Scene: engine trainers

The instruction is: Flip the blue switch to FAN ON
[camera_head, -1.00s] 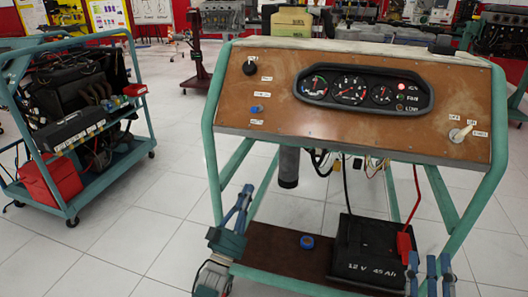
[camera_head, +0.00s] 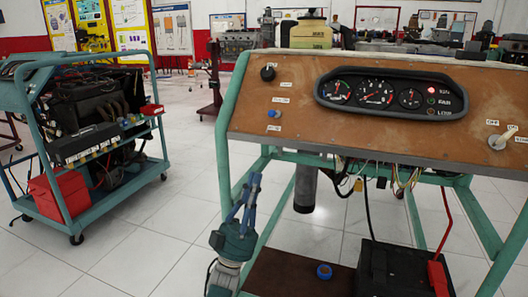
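The blue switch (camera_head: 274,114) is a small blue toggle on the left part of the brown wooden panel (camera_head: 330,125). Small white labels sit above and below it, too small to read surely; which way its lever points I cannot tell. On the gauge cluster (camera_head: 390,92) the red RUN lamp (camera_head: 431,90) is lit, and the FAN lamp (camera_head: 431,102) looks dark. My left gripper (camera_head: 252,182) is below the panel's left end, fingers pointing up, apart from the switch. My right gripper is out of view.
A black knob (camera_head: 268,73) is above the blue switch, and a key switch (camera_head: 501,138) is at the panel's right. The green frame (camera_head: 226,145) stands close to my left gripper. A black battery (camera_head: 400,268) sits on the lower shelf. An engine cart (camera_head: 70,225) stands at left.

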